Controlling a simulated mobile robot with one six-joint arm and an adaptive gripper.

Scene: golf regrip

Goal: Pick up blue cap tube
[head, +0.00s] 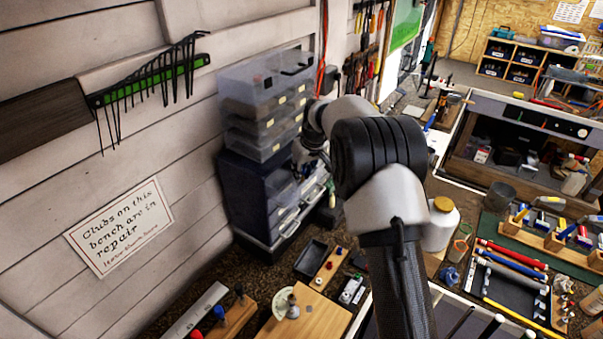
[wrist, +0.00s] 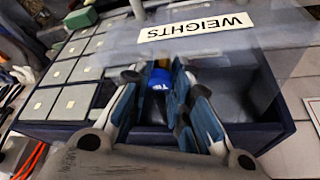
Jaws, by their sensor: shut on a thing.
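The blue cap tube (wrist: 160,82) shows in the wrist view, its blue cap facing the camera with white marks and a bit of yellow behind it. My gripper (wrist: 158,104) is shut on it, one blue-padded finger on each side. The tube is over or inside a dark blue organizer (wrist: 262,132); I cannot tell whether it touches the bottom. In the head view my gripper (head: 311,165) is mostly hidden by my arm, close to the drawer unit, and the tube cannot be made out.
A clear panel with a WEIGHTS label (wrist: 209,29) spans above the organizer in the wrist view. Grey lidded compartments (wrist: 60,102) fill its left side. In the head view, stacked clear cases (head: 262,105) stand against the wall. A white bottle (head: 440,225) stands right of my arm.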

